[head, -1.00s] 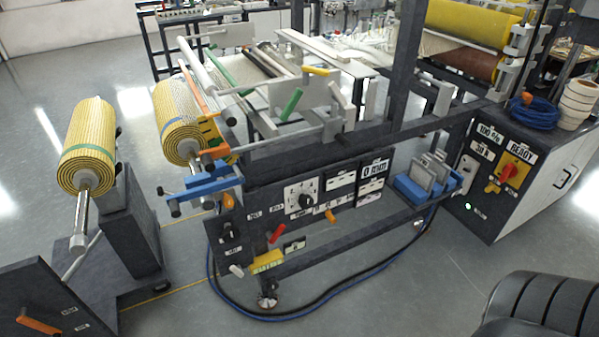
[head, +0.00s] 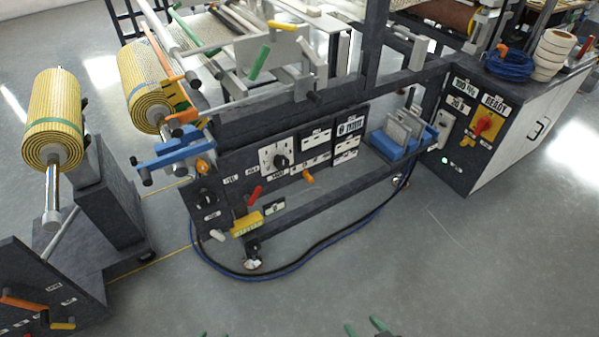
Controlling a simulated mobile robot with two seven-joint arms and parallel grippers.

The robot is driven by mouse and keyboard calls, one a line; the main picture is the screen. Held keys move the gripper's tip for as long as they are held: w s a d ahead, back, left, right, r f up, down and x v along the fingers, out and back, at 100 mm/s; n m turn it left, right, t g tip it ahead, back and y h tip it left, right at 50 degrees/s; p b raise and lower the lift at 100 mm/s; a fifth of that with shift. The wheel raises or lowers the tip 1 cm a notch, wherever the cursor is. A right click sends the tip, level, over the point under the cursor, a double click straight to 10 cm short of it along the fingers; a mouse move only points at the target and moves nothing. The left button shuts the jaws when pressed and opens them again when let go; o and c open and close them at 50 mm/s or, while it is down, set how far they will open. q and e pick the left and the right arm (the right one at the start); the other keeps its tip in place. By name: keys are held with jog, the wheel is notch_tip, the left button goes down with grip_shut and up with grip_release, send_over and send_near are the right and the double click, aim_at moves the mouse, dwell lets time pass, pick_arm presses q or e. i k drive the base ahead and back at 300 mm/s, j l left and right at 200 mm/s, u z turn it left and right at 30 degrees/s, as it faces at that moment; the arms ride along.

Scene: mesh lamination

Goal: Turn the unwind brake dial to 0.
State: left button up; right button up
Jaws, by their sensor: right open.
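A black dial (head: 281,160) sits on a white scale plate on the dark front panel of the machine. A second black knob (head: 205,198) sits lower left on the panel. Labels are too small to tell which is the unwind brake dial, or either setting. My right gripper (head: 365,327) shows only its green fingertips at the bottom edge, open and empty, well below and apart from the panel. Small green tips of my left gripper (head: 214,334) just show at the bottom edge; its opening cannot be judged.
Yellow rolls (head: 52,122) stand at the left. A red lever (head: 254,195) and a yellow block (head: 246,224) are near the lower knob. A blue tray (head: 385,145) is right of the panel. A blue hose (head: 300,268) lies below; the floor in front is clear.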

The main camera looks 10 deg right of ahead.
aim_at(282, 162)
jog(key=i+j+u, duration=0.1)
jog(key=i, duration=0.35)
jog(key=i+j+u, duration=0.1)
jog(key=i+j, duration=0.15)
jog(key=i, duration=0.25)
